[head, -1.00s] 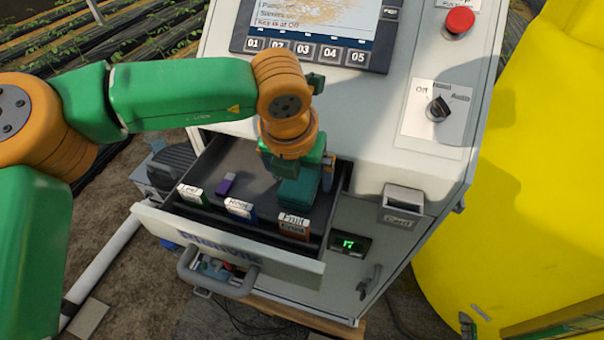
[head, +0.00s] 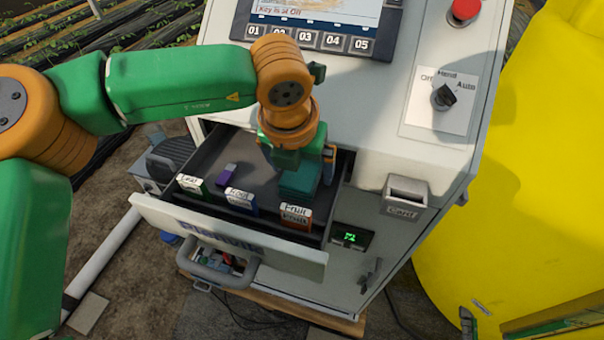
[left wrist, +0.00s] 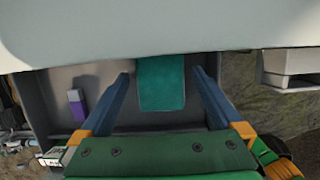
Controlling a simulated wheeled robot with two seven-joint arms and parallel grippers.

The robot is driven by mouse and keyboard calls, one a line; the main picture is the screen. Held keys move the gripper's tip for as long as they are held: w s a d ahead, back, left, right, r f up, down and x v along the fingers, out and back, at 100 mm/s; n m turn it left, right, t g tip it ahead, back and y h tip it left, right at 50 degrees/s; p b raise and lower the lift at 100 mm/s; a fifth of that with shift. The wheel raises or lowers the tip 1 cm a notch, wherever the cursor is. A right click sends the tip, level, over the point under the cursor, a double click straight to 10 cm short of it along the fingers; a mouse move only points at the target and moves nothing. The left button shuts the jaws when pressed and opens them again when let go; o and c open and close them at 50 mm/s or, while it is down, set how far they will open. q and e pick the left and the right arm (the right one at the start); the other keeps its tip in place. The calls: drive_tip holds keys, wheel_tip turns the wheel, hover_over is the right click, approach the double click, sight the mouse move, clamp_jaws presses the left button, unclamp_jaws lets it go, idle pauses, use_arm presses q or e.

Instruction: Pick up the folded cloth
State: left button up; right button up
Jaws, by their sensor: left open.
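The folded cloth (head: 299,184) is a teal, flat block lying in the right part of an open grey drawer (head: 176,221). My left gripper (head: 300,163) hangs over it, pointing down, and hides part of it in the head view. In the left wrist view, the open fingers of my left gripper (left wrist: 161,76) stand on either side of the cloth (left wrist: 161,90), with a gap on each side. Whether the fingertips are down at the cloth's height is hard to tell.
Along the drawer front stand labelled boxes: green-white (head: 192,186), blue (head: 240,202) and orange "Fruit" (head: 296,216). A small purple-white item (head: 229,171) lies left of the cloth. The panel (head: 345,130) overhangs behind; a card holder (head: 404,196) is at right.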

idle(0.3)
use_arm(q)
drive_tip(key=c, duration=1.3)
